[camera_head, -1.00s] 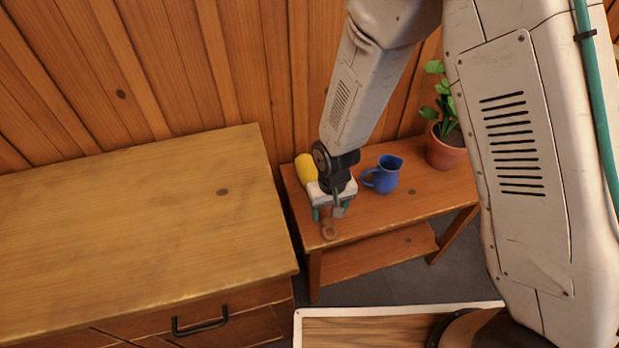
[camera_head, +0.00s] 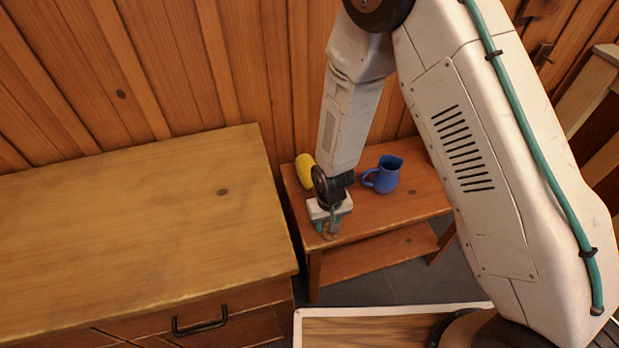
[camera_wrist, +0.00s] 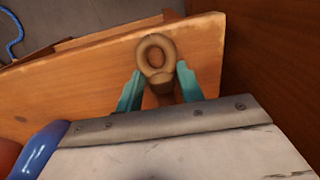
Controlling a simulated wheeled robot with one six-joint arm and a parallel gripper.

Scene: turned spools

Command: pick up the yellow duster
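The yellow duster (camera_head: 305,170) lies near the left end of the small wooden table. Its yellow head shows behind my wrist. A brown wooden handle with a ring at its end, which seems to belong to it, shows in the wrist view (camera_wrist: 158,58). The middle of the duster is hidden by my gripper and wrist. My gripper (camera_head: 329,226) points down over the ring end near the table's front edge. In the wrist view its two teal fingers stand apart, one on each side of the handle. I cannot tell whether they touch it.
A blue jug (camera_head: 384,175) stands right of my gripper on the small table (camera_head: 400,208). A larger wooden cabinet (camera_head: 130,220) with a black drawer handle stands close by on the left. A plank wall (camera_head: 180,60) rises behind. My arm covers the table's right end.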

